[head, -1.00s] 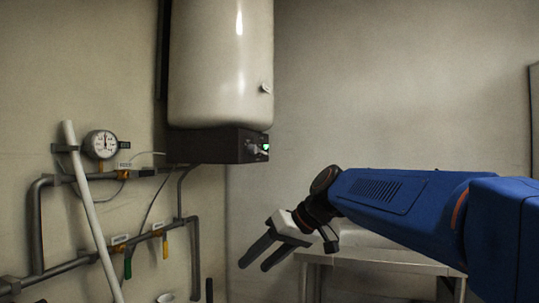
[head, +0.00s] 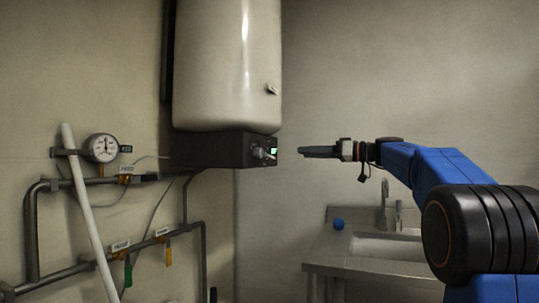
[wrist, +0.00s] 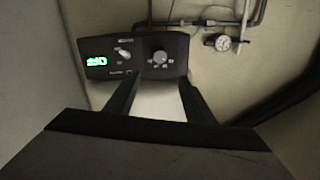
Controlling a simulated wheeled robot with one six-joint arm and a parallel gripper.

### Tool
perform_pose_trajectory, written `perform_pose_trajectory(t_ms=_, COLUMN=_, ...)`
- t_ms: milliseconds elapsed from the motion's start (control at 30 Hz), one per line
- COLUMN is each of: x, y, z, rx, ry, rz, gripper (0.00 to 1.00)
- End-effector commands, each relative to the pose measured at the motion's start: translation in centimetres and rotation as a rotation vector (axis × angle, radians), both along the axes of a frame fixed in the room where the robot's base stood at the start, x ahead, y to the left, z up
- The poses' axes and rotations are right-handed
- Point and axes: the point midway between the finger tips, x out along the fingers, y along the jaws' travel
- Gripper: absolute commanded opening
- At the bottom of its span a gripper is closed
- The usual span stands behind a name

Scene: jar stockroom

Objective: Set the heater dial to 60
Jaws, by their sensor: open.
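The heater is a tall cream tank (head: 227,70) on the wall with a dark control box (head: 208,150) below it. In the wrist view the box's front panel shows a round grey dial (wrist: 160,58) with small marks around it, too small to read. A lit green display (wrist: 96,61) sits left of the dial; its digits are not clear to me. My gripper (head: 303,152) is level with the panel and a little right of it, pointing at it. In the wrist view my gripper (wrist: 160,84) is open, its fingers apart either side below the dial, not visibly touching it.
A small light switch or lever (wrist: 123,55) sits between display and dial. Pipes with yellow and green valve handles and a pressure gauge (head: 103,148) run along the left wall. A sink (head: 385,246) with taps and a blue ball (head: 338,224) stands below my arm.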

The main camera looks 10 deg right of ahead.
Motion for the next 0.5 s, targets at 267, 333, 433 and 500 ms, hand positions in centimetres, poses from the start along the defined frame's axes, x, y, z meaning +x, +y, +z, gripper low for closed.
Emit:
perform_pose_trajectory(t_ms=267, x=2.0, y=2.7, z=0.0, rx=0.000, ry=0.000, rz=0.005, gripper=0.49)
perform_pose_trajectory(t_ms=333, x=2.8, y=3.7, z=0.0, rx=0.000, ry=0.000, rz=0.004, gripper=0.49)
perform_pose_trajectory(t_ms=433, x=3.9, y=5.1, z=0.0, rx=0.001, ry=0.002, rz=0.003, gripper=0.49)
perform_pose_trajectory(t_ms=500, x=4.7, y=6.1, z=-0.1, rx=0.001, ry=0.002, rz=0.005, gripper=0.49)
